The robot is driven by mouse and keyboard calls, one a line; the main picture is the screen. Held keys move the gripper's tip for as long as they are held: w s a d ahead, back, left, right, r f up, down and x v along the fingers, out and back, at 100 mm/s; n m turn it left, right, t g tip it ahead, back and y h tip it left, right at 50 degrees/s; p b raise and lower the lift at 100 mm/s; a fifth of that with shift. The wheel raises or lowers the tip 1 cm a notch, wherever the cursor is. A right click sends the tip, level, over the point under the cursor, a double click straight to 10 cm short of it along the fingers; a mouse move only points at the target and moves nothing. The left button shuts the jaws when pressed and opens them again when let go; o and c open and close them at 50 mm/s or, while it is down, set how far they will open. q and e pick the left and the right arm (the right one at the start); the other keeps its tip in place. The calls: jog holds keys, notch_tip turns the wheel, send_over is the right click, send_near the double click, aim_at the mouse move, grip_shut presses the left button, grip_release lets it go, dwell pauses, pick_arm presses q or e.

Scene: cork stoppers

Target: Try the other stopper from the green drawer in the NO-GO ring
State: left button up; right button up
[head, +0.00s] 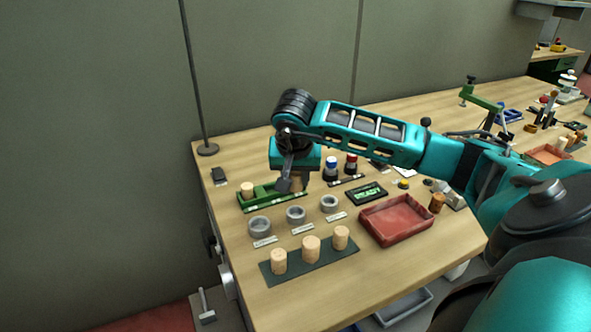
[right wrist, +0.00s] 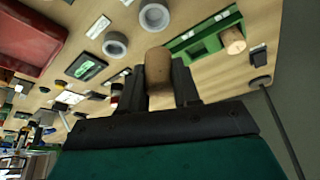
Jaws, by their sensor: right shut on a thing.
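My right gripper (head: 285,184) is over the right part of the green drawer (head: 288,197). In the right wrist view it is shut on a cork stopper (right wrist: 158,68), held upright between the fingers. That stopper is hidden in the head view. Another cork stopper (head: 247,188) stands at the left end of the drawer. It also shows in the right wrist view (right wrist: 233,41). Three grey rings (head: 260,226), (head: 295,214), (head: 329,203) stand in a row in front of the drawer. Their labels are too small to read, so I cannot tell which is NO-GO. My left gripper is out of view.
Three cork stoppers stand on a dark mat (head: 292,273) at the front. A red tray (head: 397,241) lies to the right, with a darker stopper (head: 437,203) beside it. A dark sign with green print (head: 367,193) and blue and red-capped items (head: 331,168) are behind.

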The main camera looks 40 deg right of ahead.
aim_at(295, 192)
jog(key=shift+f, duration=0.8)
jog(key=shift+f+b, duration=1.35)
jog(key=shift+f, duration=0.7)
jog(key=shift+f, duration=0.1)
jog(key=shift+f+b, duration=0.45)
jog(key=shift+b, duration=0.05)
jog(key=o, duration=1.1)
jog(key=shift+c, duration=0.2)
